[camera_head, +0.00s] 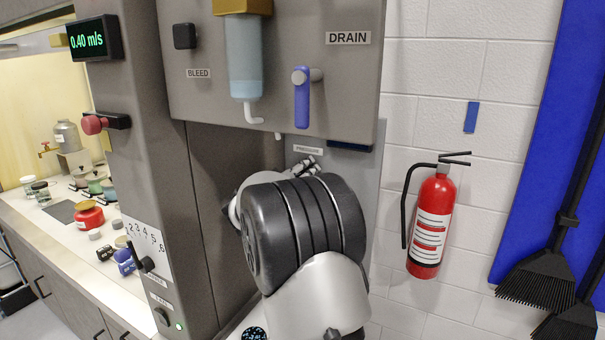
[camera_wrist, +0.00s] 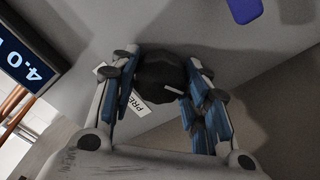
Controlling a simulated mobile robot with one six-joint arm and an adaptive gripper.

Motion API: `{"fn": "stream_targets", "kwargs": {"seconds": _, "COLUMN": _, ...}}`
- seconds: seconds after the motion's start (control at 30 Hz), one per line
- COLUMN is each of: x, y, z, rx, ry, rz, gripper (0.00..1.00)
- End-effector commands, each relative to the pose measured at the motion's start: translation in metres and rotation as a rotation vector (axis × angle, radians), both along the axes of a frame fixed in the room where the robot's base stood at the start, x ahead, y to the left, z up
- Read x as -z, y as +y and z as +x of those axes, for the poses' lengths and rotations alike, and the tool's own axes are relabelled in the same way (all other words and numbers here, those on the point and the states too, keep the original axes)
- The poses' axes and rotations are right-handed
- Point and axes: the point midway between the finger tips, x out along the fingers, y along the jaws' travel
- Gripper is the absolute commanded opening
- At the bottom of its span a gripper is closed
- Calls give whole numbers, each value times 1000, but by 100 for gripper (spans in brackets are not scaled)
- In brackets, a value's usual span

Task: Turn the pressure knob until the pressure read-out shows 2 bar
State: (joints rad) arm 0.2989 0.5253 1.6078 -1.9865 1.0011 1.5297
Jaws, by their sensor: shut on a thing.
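In the wrist view my gripper (camera_wrist: 158,97) has its blue-padded fingers on either side of a black round knob (camera_wrist: 160,70), shut on it. A pale mark shows on the knob. A white label beginning "PRE" (camera_wrist: 140,111) lies beside the knob, partly behind a finger. A dark read-out (camera_wrist: 28,60) at the left edge shows "4.0", with the rest cut off. In the head view the "PRESSURE" label (camera_head: 308,150) is above my wrist, and my arm hides the knob.
A blue lever (camera_head: 302,98) by the "DRAIN" sign and a bottle with a white spout (camera_head: 245,60) are above my arm. A fire extinguisher (camera_head: 430,225) hangs on the wall at right. A bench (camera_head: 45,225) with jars is at left.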

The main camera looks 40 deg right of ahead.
Motion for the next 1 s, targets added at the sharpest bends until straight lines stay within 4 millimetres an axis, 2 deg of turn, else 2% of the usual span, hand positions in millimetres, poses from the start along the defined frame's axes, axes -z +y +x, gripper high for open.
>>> {"fn": "stream_targets", "kwargs": {"seconds": 0.37, "x": 2, "y": 0, "z": 0, "rx": -1, "ry": 148, "rz": -62, "gripper": 18}}
{"fn": "stream_targets", "kwargs": {"seconds": 1.0, "x": 0, "y": 0, "z": 0, "rx": -1, "ry": 701, "rz": -289, "gripper": 18}}
